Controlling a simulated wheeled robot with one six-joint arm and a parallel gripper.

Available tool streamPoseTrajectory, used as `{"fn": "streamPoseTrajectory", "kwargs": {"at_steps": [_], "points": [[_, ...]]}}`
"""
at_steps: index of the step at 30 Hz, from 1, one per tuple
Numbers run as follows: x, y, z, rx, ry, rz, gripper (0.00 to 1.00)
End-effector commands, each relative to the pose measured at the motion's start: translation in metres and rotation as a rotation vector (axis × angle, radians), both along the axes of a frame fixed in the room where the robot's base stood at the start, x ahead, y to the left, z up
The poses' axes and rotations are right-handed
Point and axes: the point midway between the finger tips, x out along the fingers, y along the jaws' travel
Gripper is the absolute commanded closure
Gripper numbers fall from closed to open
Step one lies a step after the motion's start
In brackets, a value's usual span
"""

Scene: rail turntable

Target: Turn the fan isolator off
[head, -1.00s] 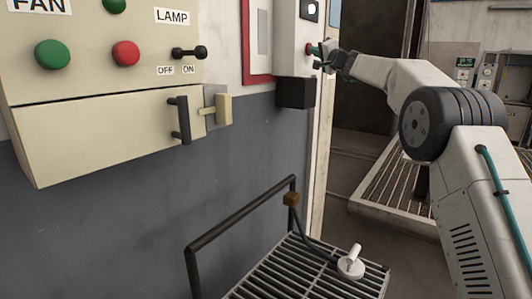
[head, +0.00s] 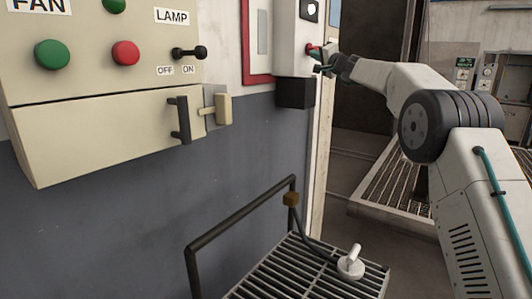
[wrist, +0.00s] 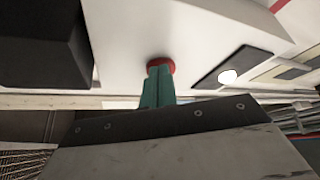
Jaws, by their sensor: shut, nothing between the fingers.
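My gripper (head: 322,61) is shut and empty at the white box (head: 288,45) on the wall. Its green fingers (wrist: 158,86) point at a round red part (wrist: 160,64) on the box's face. They overlap it in the wrist view, and I cannot tell whether they touch it. The red part also shows in the head view (head: 310,49), partly hidden by the gripper. No isolator label is readable on the box. At the left, a cream panel (head: 90,85) carries a cut-off FAN label (head: 38,6), a green button (head: 52,54) and a red button (head: 126,53).
A black block (head: 295,92) sits below the white box. A LAMP switch (head: 189,53) and a cream lever (head: 222,109) are on the panel side. A railed grating (head: 300,270) with a white-handled piece (head: 350,264) stands below.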

Motion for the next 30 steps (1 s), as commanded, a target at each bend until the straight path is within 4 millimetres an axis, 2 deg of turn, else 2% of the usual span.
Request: {"fn": "streamPoseTrajectory", "kwargs": {"at_steps": [18,30], "points": [[0.009,-0.007,-0.014,0.000,-0.001,-0.001,1.00],[0.010,-0.008,-0.014,0.000,-0.001,-0.001,1.00]]}}
